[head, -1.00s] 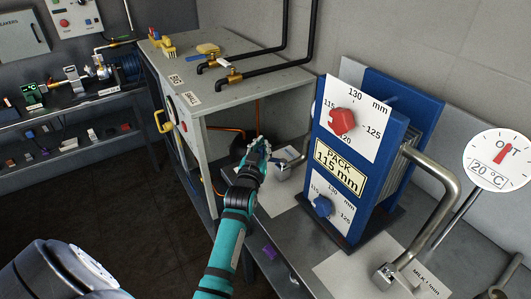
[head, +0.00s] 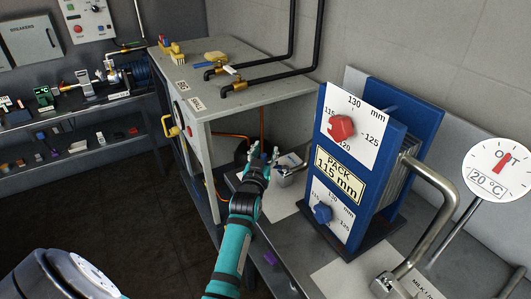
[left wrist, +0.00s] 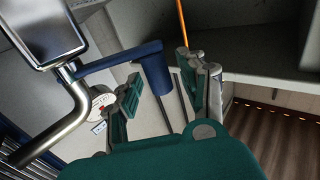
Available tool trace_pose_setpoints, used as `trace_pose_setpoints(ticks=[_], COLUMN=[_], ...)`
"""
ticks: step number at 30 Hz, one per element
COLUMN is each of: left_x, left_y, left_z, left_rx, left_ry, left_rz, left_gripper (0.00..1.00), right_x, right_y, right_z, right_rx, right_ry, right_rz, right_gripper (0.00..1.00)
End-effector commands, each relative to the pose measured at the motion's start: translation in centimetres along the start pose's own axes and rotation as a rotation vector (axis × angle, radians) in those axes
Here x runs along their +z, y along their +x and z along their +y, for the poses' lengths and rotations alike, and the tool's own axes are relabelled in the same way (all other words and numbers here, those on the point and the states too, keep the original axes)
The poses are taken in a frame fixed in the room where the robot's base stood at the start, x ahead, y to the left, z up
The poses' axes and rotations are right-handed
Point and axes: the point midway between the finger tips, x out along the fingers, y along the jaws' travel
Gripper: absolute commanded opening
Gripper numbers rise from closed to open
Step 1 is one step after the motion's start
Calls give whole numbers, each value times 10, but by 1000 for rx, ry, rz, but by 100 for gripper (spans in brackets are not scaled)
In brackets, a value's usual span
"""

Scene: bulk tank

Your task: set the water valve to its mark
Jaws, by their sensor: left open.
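A blue lever handle (left wrist: 120,58) on a bent steel pipe (left wrist: 75,115), apparently the water valve, shows in the left wrist view. Its thick blue end (left wrist: 153,70) appears between my left gripper's open fingers (left wrist: 160,90); I cannot tell whether they touch it. A small round white dial with red on it (left wrist: 103,103) is partly hidden behind the left finger. In the head view my left gripper (head: 263,154) is open beside the left side of the blue plate pack (head: 365,165). The valve's mark cannot be made out. My right gripper is not in view.
A grey cabinet (head: 205,95) stands behind left. The dark floor at left is clear.

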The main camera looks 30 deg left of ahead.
Motion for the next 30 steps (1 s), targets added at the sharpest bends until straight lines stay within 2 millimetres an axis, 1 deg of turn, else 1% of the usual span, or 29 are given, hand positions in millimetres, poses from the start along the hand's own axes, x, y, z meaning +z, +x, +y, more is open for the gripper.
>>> trace_pose_setpoints(ticks=[5, 8, 11, 18, 21, 24, 30], left_x=[1, 2, 2, 2, 1, 1, 0], left_y=[0, -5, -17, -58, -68, -74, -75], left_z=[-1, 0, 0, 0, 0, 0, 0], left_rx=[-1, -1, 0, 0, 0, 0, 0], left_ry=[1, 2, 1, 0, 0, 0, 0], left_rz=[-1, -2, -3, -3, -2, -2, -1], left_gripper=[42, 42, 42, 42, 42, 42, 42], right_x=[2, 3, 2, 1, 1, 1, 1], right_y=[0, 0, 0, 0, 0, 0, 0], right_z=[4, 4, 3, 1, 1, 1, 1], right_rx=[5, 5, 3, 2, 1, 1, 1], right_ry=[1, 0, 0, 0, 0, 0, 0], right_rz=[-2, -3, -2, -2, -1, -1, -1], right_gripper=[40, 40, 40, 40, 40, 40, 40])
